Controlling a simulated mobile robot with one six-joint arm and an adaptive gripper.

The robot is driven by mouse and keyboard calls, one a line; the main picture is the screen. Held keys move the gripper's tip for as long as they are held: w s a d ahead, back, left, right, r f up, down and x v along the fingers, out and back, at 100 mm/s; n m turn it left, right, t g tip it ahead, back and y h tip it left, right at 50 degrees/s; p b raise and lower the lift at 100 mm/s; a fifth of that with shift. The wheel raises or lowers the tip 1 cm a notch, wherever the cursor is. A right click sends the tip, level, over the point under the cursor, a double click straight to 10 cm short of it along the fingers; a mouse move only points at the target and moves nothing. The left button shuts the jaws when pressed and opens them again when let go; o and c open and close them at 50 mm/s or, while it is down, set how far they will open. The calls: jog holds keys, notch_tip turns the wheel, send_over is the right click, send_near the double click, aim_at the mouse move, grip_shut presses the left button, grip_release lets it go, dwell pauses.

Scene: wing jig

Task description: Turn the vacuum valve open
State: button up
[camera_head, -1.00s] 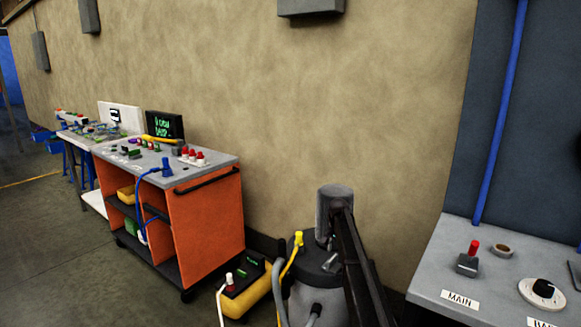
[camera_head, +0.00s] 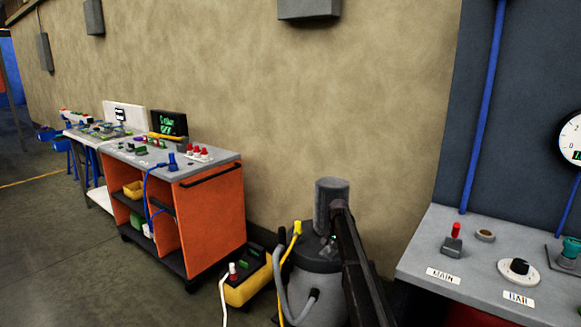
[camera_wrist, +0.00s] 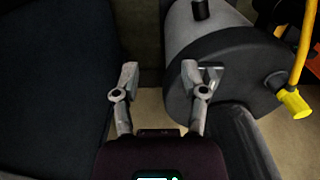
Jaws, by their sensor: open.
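No part in view is labelled as the vacuum valve, so I cannot tell for sure which it is. At the right edge of the head view, a teal-green fitting (camera_head: 571,249) stands on the grey console (camera_head: 420,262), partly cut off. A round white gauge (camera_head: 573,135) hangs above it, also cut off. My gripper (camera_wrist: 160,82) is open and empty in the wrist view, its fingers spread. It is beside a grey drum with a dark lid (camera_wrist: 235,75); a yellow fitting (camera_wrist: 292,103) is on the lid.
The drum (camera_head: 318,288) stands left of the console. An orange cart (camera_head: 210,215) stands at left, with a yellow box (camera_head: 250,288) on the floor between.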

jog(key=s+f+n+b, duration=0.2)
jog(key=s+f+b, duration=0.1)
jog(key=s, duration=1.2)
jog(key=s+f+n+b, duration=0.3)
jog(key=s+f+b, duration=0.1)
jog(key=s, duration=1.1)
jog(key=s+f+n+b, duration=0.2)
jog(key=s+f+b, duration=0.1)
jog(key=s, duration=1.2)
notch_tip(320, 180, up, 20)
jog(key=p, duration=2.1)
jog(key=shift+w+a+r, duration=0.2)
jog(key=shift+w+a, duration=0.05)
jog(key=shift+a, duration=0.05)
